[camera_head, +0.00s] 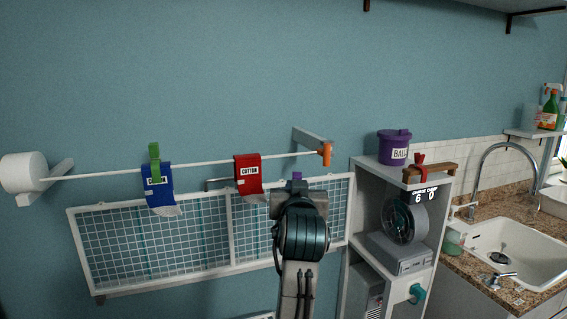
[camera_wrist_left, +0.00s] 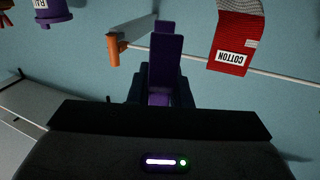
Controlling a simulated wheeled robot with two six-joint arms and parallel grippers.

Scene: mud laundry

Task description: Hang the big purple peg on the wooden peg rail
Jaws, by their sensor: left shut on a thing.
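The big purple peg (camera_wrist_left: 165,62) is held upright between the fingers of my left gripper (camera_wrist_left: 158,98) in the left wrist view. In the head view only its small purple tip (camera_head: 297,175) shows above my left gripper (camera_head: 300,188); the rest is hidden behind the gripper. My left gripper is shut on it, in front of the wire rack and below the white line. The wooden peg rail (camera_head: 436,171) is at the top front of the grey cabinet, to the right of my gripper. A red peg (camera_head: 418,165) is at its left part. My right gripper is not in view.
A white line (camera_head: 210,165) carries a blue sock (camera_head: 158,184) with a green peg (camera_head: 154,158), a red sock (camera_head: 248,173) and an orange peg (camera_head: 325,154) near its bracket. A purple bucket (camera_head: 394,149) stands on the cabinet (camera_head: 368,173) behind the rail. A sink is further right.

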